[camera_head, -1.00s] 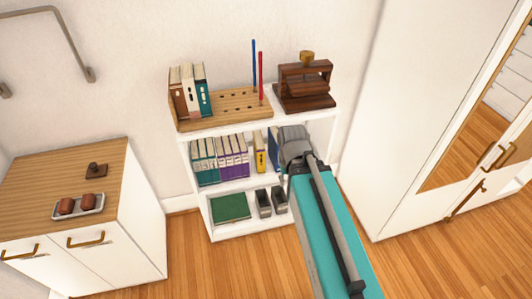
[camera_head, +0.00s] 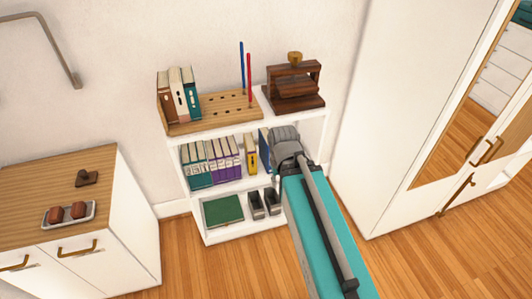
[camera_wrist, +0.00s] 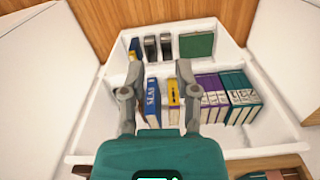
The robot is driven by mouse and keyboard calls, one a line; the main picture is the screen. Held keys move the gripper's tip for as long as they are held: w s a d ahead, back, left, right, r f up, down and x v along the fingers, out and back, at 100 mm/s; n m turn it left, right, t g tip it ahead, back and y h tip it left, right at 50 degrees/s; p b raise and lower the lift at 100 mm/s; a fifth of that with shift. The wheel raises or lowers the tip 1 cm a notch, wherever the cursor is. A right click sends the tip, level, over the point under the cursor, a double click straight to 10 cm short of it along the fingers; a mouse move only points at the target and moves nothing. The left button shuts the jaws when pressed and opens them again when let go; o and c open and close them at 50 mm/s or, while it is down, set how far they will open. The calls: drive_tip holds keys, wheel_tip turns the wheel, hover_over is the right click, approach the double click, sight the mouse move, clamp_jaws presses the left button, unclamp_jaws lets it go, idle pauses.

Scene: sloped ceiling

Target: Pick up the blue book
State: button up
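The blue book (camera_head: 264,146) stands upright on the middle shelf of the white bookcase, just left of my gripper in the head view. In the wrist view the blue book (camera_wrist: 152,101) shows its spine with white lettering, with a yellow book (camera_wrist: 173,92) close to its right. My gripper (camera_wrist: 160,70) is open, its two grey fingers spread apart with both books seen between them. No grip on the blue book shows. In the head view my gripper (camera_head: 285,142) is at the right part of the middle shelf, and its fingertips are hidden.
Purple and teal books (camera_head: 212,160) stand left on the same shelf. A green book (camera_head: 222,210) and dark grey holders (camera_head: 263,204) are on the shelf below. A wooden press (camera_head: 294,82) and pegboard (camera_head: 215,108) are on top. A tall white wardrobe (camera_head: 385,120) stands to the right.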

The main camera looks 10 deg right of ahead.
drive_tip(key=shift+o, duration=0.3)
drive_tip(key=shift+o, duration=1)
drive_tip(key=o, duration=0.4)
drive_tip(key=shift+w+a+f+b, duration=0.15)
drive_tip(key=shift+w+f+b, duration=0.15)
drive_tip(key=shift+f+b, duration=0.2)
drive_tip(key=shift+o, duration=0.9)
drive_tip(key=w+a+f+m+t+y+b, duration=0.4)
drive_tip(key=w+f+m+b, duration=0.2)
drive_tip(key=b, duration=0.5)
wheel_tip(320, 180, down, 3)
drive_tip(key=shift+w+r, duration=0.15)
drive_tip(key=shift+w, duration=1.1)
drive_tip(key=w+f+m+t+y+b, duration=0.3)
drive_tip(key=w+f+m+t+b, duration=0.15)
drive_tip(key=w+m+b, duration=0.5)
drive_tip(key=w+d+f+m+t+h+b, duration=0.2)
drive_tip(key=w+d+f+m+t+b, duration=0.2)
drive_tip(key=m+b, duration=0.5)
drive_tip(key=w+d+f+m+t+h+b, duration=0.2)
drive_tip(key=w+d+f+m+t+b, duration=0.1)
drive_tip(key=d+m+b, duration=0.4)
drive_tip(key=f+m+t+b, duration=0.1)
drive_tip(key=m+t+b, duration=0.1)
drive_tip(key=m+b, duration=0.1)
drive_tip(key=shift+w+d+f+h+b, duration=0.25)
drive_tip(key=shift+w+f+h+b, duration=0.15)
drive_tip(key=shift+b, duration=0.1)
